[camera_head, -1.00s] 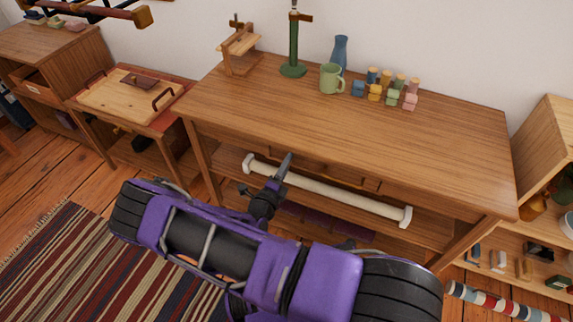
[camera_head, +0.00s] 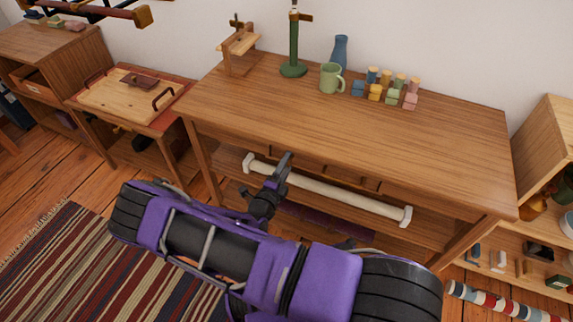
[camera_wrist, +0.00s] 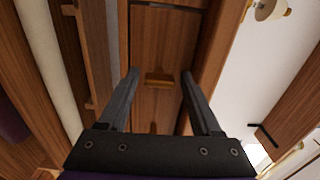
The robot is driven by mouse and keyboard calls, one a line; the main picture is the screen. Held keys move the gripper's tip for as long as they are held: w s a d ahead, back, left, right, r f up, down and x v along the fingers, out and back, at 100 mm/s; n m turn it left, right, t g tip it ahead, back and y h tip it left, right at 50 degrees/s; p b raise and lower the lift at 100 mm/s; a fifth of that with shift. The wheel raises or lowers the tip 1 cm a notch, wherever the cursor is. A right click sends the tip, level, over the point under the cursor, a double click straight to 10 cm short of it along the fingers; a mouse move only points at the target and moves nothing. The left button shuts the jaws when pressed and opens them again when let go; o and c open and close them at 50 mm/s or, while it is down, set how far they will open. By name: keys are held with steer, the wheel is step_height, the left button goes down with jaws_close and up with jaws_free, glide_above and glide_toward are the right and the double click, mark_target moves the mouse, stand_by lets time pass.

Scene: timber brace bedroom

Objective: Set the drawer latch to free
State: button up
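A wooden drawer front (camera_wrist: 165,45) under the table top fills the middle of the wrist view. A small light-wood block (camera_wrist: 158,79), perhaps the latch, shows on it between my fingertips. A second small wooden piece (camera_wrist: 157,127) lies nearer my palm. My gripper (camera_wrist: 159,74) is open, with a dark finger on either side of the block and nothing visibly held. I cannot tell whether the fingers touch it. In the head view my gripper (camera_head: 283,163) is at the table's front, and my arm hides part of that area.
A long cream bar (camera_head: 340,192) runs along the table's front below the drawer. The table top (camera_head: 330,120) holds a green mug (camera_head: 331,78), a blue vase (camera_head: 340,52), a green stand (camera_head: 293,45) and several coloured blocks. A striped rug (camera_head: 60,260) lies on the floor.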

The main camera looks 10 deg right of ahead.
steer(key=shift+o, duration=0.5)
steer(key=v, duration=1.7)
steer(key=shift+s+a+p, duration=0.15)
steer(key=shift+p, duration=0.2)
